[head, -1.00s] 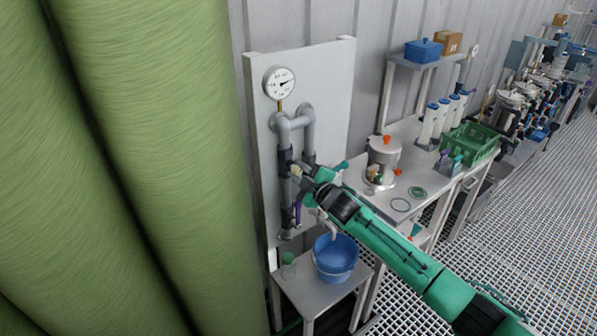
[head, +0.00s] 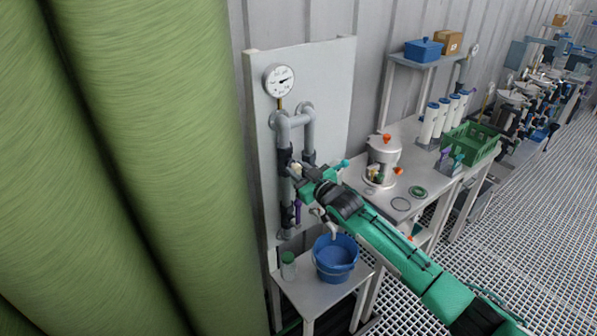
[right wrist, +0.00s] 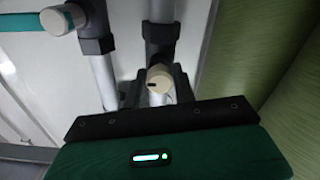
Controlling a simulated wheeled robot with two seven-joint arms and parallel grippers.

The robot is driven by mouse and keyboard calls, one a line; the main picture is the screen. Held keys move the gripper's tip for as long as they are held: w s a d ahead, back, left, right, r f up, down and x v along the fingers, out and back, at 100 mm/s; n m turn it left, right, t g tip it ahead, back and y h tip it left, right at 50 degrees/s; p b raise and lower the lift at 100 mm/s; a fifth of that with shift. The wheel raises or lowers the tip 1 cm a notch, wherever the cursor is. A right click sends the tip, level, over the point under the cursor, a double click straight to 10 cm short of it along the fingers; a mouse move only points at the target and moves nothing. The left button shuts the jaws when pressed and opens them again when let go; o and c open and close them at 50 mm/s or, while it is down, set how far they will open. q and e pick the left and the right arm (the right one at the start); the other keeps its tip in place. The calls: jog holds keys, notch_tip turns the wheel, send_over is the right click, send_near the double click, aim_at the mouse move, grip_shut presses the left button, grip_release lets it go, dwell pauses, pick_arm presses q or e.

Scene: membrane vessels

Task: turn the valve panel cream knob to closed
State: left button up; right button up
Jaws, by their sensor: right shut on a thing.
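The valve panel (head: 333,80) is a pale upright board with grey pipes, dark fittings and a round gauge (head: 280,82). The cream knob (right wrist: 160,76) sits on a dark fitting of one pipe, with a small dark mark on its face. In the head view the knob (head: 295,170) is small and partly covered by my right gripper (head: 301,177). My right gripper is shut on the cream knob, with its dark fingers on either side of it in the right wrist view. My left gripper is not in view.
A second valve with a pale round end (right wrist: 54,21) and a teal bar is beside the knob. A blue bucket (head: 335,262) and a small jar (head: 288,266) stand on a low table below. Large green rolls (head: 160,150) fill the left. A bench (head: 380,205) stands at right.

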jog(key=shift+f+m, duration=0.15)
jog(key=shift+m, duration=0.15)
jog(key=o, duration=1)
jog(key=shift+s+d, duration=0.1)
jog(key=shift+s, duration=0.05)
jog(key=shift+s+d, duration=0.15)
jog(key=shift+s, duration=0.05)
jog(key=b+v, duration=0.4)
jog(key=v, duration=0.9)
